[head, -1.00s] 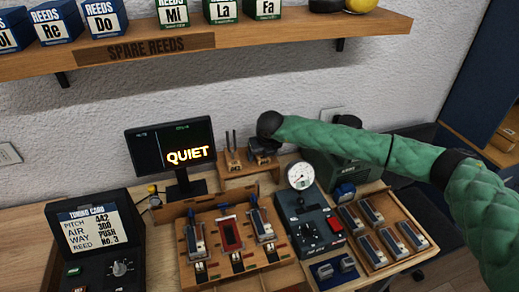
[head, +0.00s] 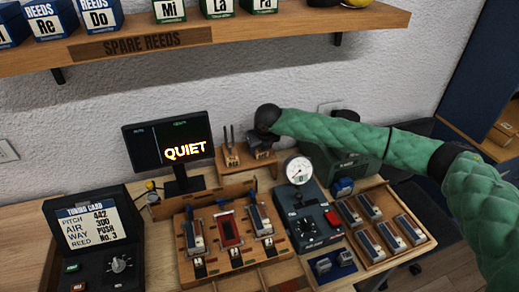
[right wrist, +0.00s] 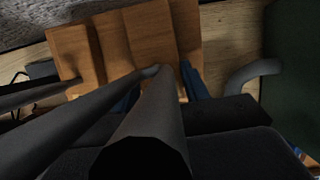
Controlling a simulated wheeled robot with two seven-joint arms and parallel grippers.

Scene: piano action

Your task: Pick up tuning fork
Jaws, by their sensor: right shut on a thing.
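My right gripper (head: 262,150) is at the wooden fork stand (head: 231,161) against the back wall. In the right wrist view, the gripper (right wrist: 165,88) has its blue finger pads closed around a dark grey tuning fork (right wrist: 158,112), whose thick prongs run toward the camera. The stand's wooden blocks (right wrist: 152,32) lie just beyond the fingers. I cannot tell whether the held fork is clear of the stand. Another fork (head: 229,136) stands upright in the stand, left of the gripper. My left gripper is out of view.
A monitor reading QUIET (head: 167,148) stands left of the stand. A gauge box (head: 304,208), a reed rack (head: 228,235) and a reed tray (head: 385,229) fill the bench in front. A green case (head: 335,165) is close on the right. A shelf (head: 230,35) hangs above.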

